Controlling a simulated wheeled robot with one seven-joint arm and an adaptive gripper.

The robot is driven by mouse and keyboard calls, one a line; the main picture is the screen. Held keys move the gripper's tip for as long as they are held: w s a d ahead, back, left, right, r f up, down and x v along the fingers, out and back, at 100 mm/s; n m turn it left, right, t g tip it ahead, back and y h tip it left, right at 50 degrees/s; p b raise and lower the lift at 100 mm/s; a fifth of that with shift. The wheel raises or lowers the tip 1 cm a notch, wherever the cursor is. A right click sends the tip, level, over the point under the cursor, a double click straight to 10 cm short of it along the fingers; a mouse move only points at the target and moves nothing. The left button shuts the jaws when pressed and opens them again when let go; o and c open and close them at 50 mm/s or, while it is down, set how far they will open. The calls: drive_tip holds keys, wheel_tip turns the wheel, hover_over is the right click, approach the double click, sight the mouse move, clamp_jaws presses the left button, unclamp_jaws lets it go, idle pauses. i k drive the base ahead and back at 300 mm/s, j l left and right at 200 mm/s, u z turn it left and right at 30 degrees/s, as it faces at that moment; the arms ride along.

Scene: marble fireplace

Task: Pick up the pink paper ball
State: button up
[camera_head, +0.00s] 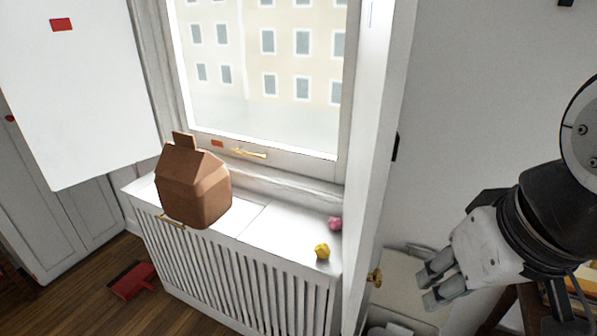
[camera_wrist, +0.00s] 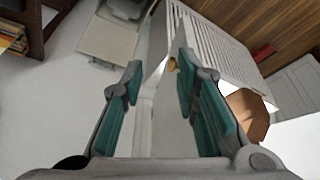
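The pink paper ball (camera_head: 335,223) lies on the white windowsill (camera_head: 285,222) above the radiator cover, close to the open white window panel at its right. A yellow paper ball (camera_head: 322,251) lies in front of it, near the sill's front edge; it also shows in the wrist view (camera_wrist: 172,64). The pink ball is not visible in the wrist view. My gripper (camera_head: 426,286) is at the right in the head view, on the other side of the panel from the ball. In the wrist view my gripper (camera_wrist: 157,85) has its fingers spread wide with nothing between them.
A brown house-shaped object (camera_head: 193,187) stands on the left of the sill. The tall white panel (camera_head: 375,150) with a gold knob (camera_head: 375,277) stands between my arm and the sill. A red dustpan-like object (camera_head: 133,281) lies on the wooden floor. A pale bin-like container (camera_head: 405,300) stands below my gripper.

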sight(335, 223)
drive_tip(key=j+z, duration=0.1)
drive_tip(key=j, duration=0.9)
drive_tip(key=i+j, duration=0.2)
drive_tip(key=i, duration=0.2)
drive_tip(key=i+j+z, duration=0.15)
drive_tip(key=i, duration=0.25)
drive_tip(key=j, duration=0.1)
